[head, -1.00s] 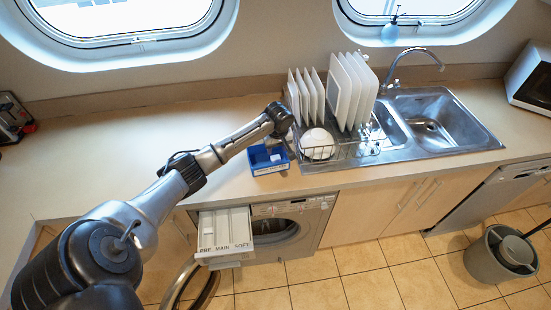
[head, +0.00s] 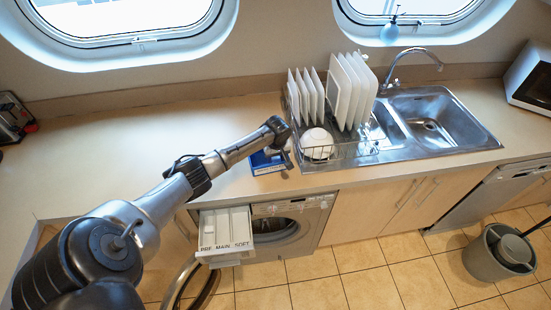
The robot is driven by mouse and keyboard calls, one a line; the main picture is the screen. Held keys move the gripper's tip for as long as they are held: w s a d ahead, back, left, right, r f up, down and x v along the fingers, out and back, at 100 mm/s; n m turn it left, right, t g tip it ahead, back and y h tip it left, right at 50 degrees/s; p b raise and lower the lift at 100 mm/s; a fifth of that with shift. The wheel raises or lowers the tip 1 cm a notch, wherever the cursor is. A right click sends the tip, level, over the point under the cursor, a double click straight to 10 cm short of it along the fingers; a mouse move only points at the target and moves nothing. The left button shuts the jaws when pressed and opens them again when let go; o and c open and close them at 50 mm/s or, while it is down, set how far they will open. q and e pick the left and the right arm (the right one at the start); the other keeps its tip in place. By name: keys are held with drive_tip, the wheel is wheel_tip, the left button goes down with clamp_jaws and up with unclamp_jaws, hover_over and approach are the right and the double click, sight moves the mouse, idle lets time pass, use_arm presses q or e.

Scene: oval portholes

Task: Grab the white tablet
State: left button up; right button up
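A small blue box (head: 262,163) stands on the counter at the left end of the dish rack. Earlier it showed a pale item inside; now my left arm covers most of it, and no white tablet shows clearly. My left gripper (head: 287,160) is over the box's right side, pointing down. Its fingers are too small and dark to tell whether they are open or hold anything. My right gripper is not in view.
The dish rack (head: 340,156) with white plates (head: 352,92) and a white bowl (head: 317,143) is close on the right, beside the sink (head: 440,120). Below, a washing machine (head: 292,232) has its detergent drawer (head: 226,232) pulled out. The counter (head: 110,150) at left is clear.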

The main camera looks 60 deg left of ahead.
use_arm(q)
drive_tip(key=c, duration=0.5)
